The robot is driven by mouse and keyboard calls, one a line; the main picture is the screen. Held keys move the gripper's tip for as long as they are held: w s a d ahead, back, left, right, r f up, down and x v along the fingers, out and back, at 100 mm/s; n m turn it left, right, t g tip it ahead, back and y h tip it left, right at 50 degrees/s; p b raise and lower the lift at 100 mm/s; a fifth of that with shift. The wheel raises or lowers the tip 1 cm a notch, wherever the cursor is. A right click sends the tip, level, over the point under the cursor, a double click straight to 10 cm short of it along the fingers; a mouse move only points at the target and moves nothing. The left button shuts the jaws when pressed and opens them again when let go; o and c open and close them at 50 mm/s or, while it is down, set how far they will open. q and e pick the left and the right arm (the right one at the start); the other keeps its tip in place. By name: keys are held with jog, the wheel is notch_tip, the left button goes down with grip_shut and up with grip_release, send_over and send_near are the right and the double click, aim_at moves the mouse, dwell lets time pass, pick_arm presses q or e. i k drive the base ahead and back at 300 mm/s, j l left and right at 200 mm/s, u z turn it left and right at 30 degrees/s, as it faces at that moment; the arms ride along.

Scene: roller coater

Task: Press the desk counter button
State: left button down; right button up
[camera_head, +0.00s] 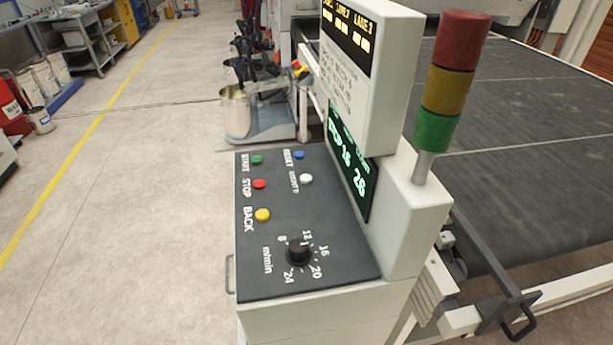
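The control desk (335,259) has a dark sloping top with several round buttons. The white button (306,179) sits towards the right of the top, beside a small turned label that seems to read COUNT. A blue button (299,155) marked RESET lies just beyond it. Green START (257,160), red STOP (260,184) and yellow BACK (262,215) buttons stand in a column to the left. A lit green display (351,167) faces the buttons; its text is hard to read. Neither of my grippers is in view.
A black speed dial (299,252) stands up near the desk's front. A sign box (375,75) and a red-yellow-green signal tower (448,80) rise at the right. A wide dark conveyor (540,150) lies behind them. The floor (150,220) left of the desk is clear.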

aim_at(305, 178)
jog(key=j+z, duration=0.75)
